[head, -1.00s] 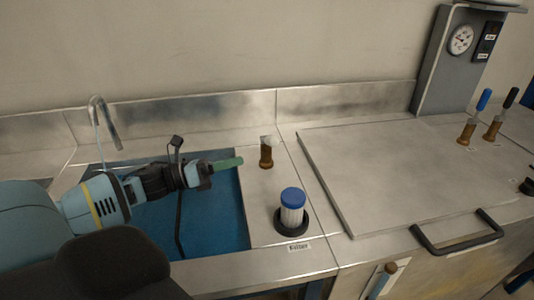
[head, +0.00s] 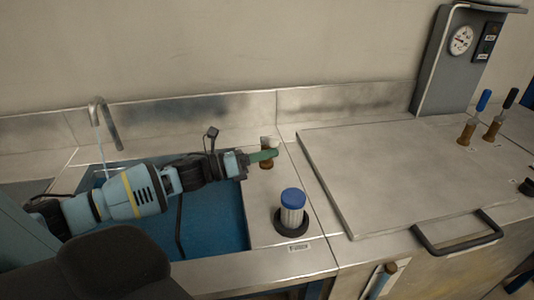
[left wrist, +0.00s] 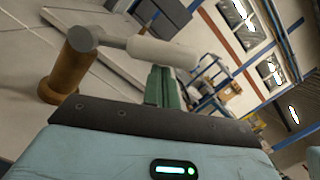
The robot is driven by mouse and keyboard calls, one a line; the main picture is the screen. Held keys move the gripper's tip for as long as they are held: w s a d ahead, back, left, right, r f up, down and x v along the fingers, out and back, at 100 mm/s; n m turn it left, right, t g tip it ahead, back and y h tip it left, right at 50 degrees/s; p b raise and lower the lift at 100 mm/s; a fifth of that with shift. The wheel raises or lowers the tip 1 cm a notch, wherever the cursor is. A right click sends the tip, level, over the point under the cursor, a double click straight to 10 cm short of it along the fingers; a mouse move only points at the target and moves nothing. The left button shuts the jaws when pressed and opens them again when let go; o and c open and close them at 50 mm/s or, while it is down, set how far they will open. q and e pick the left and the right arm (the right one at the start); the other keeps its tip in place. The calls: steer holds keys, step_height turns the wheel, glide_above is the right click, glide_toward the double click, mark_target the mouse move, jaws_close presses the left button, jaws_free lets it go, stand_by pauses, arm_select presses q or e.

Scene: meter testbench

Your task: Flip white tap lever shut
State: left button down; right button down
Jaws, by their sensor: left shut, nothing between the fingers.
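The white tap lever (left wrist: 160,51) shows in the left wrist view, sticking out sideways from the top of its brown tap body (left wrist: 66,75). In the head view the brown tap (head: 267,163) stands on the steel strip right of the sink, partly hidden behind my gripper, with only a bit of the white lever (head: 270,142) showing. My left gripper (head: 277,154) is shut and empty, its green fingers right at the tap. In the left wrist view the green fingers (left wrist: 164,86) are close by the lever; I cannot tell whether they touch it. My right gripper is not in view.
A blue-capped white filter (head: 292,208) stands in a black ring in front of the tap. The blue sink (head: 215,225) with a running curved spout (head: 104,115) lies left. A flat steel cover (head: 400,170) lies right, with blue-handled (head: 483,100) and black-handled (head: 510,97) taps beyond.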

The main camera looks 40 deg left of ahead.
arm_select(q)
steer(key=shift+w+r, duration=0.1)
stand_by(0.5)
steer(key=shift+r+n+p, duration=0.2)
steer(key=shift+n+p, duration=0.1)
steer(key=shift+n, duration=0.1)
